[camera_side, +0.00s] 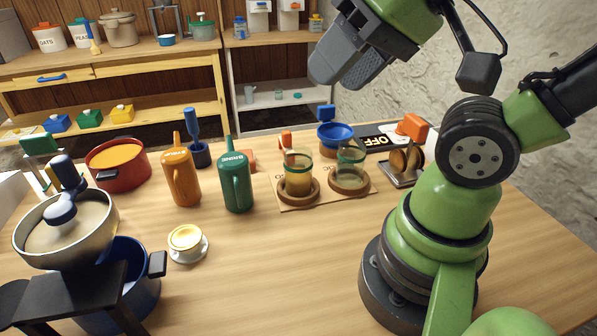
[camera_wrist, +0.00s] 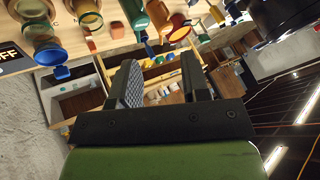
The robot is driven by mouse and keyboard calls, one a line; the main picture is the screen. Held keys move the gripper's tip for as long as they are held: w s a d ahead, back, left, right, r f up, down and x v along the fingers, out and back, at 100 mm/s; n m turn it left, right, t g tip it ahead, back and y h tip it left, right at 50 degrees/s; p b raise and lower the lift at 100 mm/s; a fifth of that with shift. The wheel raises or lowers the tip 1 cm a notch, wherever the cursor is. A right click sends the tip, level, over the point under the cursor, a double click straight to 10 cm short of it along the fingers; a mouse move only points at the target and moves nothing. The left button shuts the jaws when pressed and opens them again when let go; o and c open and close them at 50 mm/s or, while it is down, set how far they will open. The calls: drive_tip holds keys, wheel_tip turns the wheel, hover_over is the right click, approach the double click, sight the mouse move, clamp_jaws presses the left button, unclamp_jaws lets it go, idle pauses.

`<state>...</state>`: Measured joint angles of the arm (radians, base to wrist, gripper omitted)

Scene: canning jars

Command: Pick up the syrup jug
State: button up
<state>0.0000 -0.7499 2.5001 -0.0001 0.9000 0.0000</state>
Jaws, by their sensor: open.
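The orange jug (camera_side: 181,177) stands upright on the wooden table, left of the green jug (camera_side: 237,182). The green jug is lettered BRINE; the orange jug's lettering is too small to read surely, and I take it as the syrup jug. Both jugs have a long spout and a handle. In the wrist view the orange jug (camera_wrist: 158,17) and green jug (camera_wrist: 134,14) show near the top edge, beyond the fingers. My gripper (camera_side: 347,62) is high above the back of the table, right of the jugs and well apart from them. Its fingers (camera_wrist: 163,68) are open and empty.
A red pot (camera_side: 118,172) stands left of the orange jug, and a blue ladle holder (camera_side: 199,153) close behind. A small lidded jar (camera_side: 187,241) stands in front. Jars on a board (camera_side: 325,199) lie to the right. A steel strainer pot (camera_side: 62,232) fills the front left.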

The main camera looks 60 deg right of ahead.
drive_tip(key=o, duration=0.9)
drive_tip(key=shift+o, duration=0.2)
